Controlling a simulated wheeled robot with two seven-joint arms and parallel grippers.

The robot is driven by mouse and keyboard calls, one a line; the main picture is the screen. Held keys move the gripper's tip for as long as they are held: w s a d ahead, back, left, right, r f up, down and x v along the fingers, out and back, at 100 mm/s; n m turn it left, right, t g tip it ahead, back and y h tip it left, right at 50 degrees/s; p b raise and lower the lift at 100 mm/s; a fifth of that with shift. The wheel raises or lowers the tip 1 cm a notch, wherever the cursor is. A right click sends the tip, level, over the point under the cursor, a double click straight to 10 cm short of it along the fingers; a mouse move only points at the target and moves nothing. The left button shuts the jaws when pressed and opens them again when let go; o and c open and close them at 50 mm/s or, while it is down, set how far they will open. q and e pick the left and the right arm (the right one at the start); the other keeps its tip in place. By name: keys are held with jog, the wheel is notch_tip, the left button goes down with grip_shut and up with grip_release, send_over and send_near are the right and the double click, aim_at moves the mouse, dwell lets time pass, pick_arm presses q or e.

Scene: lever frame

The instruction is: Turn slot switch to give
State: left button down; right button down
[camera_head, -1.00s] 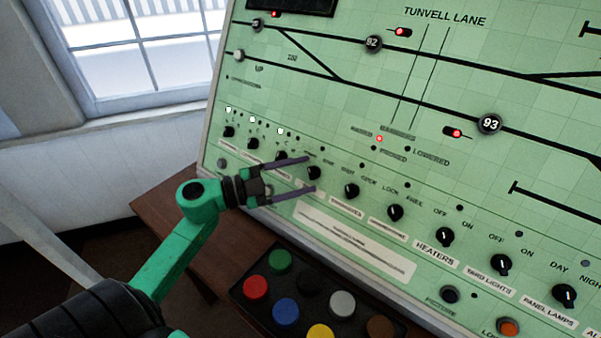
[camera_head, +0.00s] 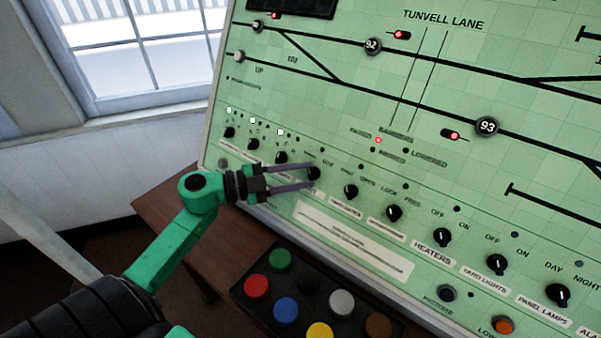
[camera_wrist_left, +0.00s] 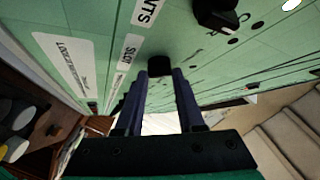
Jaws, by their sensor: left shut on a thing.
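The slot switch is a small round black knob (camera_head: 314,173) low on the green panel, in a row of similar knobs. My left gripper (camera_head: 313,175) comes from the left, and its two dark fingers are shut on the knob's sides. In the left wrist view the knob (camera_wrist_left: 159,65) sits between the fingertips, with a white "SLOT" label (camera_wrist_left: 128,58) beside it. The fingers hide part of the knob, so I cannot tell which way its pointer faces. The position lettering above it is too blurred to read. My right gripper is not in view.
Another black knob (camera_head: 351,192) is close to the right, and one (camera_head: 281,157) is close to the left. A dark box (camera_head: 300,302) with several coloured buttons lies below, on a brown table (camera_head: 160,207). A window (camera_head: 150,50) is at the upper left.

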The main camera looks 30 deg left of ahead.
pick_arm(q)
jog(key=m+g+p, duration=0.2)
jog(key=m+g, duration=0.1)
jog(key=shift+w+r+m+p, duration=0.1)
jog(key=shift+r+m+p, duration=0.2)
jog(key=shift+r, duration=0.1)
jog(key=m+g+p, duration=0.1)
jog(key=m+g+y+p, duration=0.1)
jog(key=m, duration=0.1)
jog(key=shift+w+r, duration=0.15)
jog(key=shift+r, duration=0.05)
jog(key=shift+m+g+y+p, duration=0.5)
jog(key=shift+m+g+y, duration=0.2)
jog(key=shift+m, duration=0.5)
jog(key=shift+w+d+r+m+g+y, duration=0.1)
jog(key=shift+m+g+y, duration=0.25)
jog(key=shift+m, duration=0.25)
jog(key=shift+w+m+g+y, duration=0.1)
jog(key=shift+m+g+y, duration=0.15)
jog(key=shift+m+y, duration=0.3)
jog(key=shift+s, duration=0.1)
jog(key=c, duration=0.5)
grip_release()
